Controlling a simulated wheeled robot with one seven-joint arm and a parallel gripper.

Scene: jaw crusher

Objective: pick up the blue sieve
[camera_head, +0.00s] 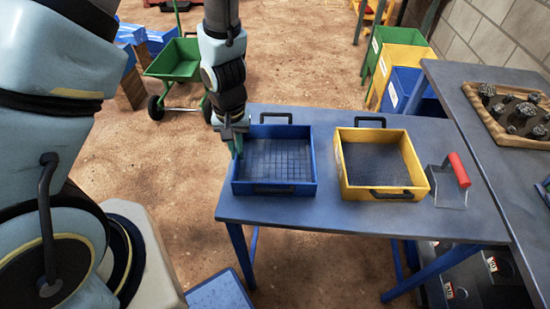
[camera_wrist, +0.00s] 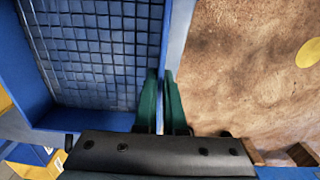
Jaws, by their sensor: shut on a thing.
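The blue sieve (camera_head: 306,160) is a square blue frame with a dark grid mesh and black handles. It sits on the left part of the grey table (camera_head: 340,216). My gripper (camera_head: 237,146) points down at the sieve's left wall, near its far left corner. In the wrist view the green fingers (camera_wrist: 162,105) stand on both sides of the blue wall of the sieve (camera_wrist: 85,50), one inside over the mesh and one outside over the sandy ground. The gripper is shut on that wall. The sieve looks level and at table height; I cannot tell whether it touches the table.
A yellow sieve (camera_head: 390,160) stands just right of the blue one. A scraper with a red handle (camera_head: 459,170) lies farther right. A wooden tray of rocks (camera_head: 510,112) is on the side bench. Coloured bins (camera_head: 398,60) and a green wheelbarrow (camera_head: 177,60) stand behind.

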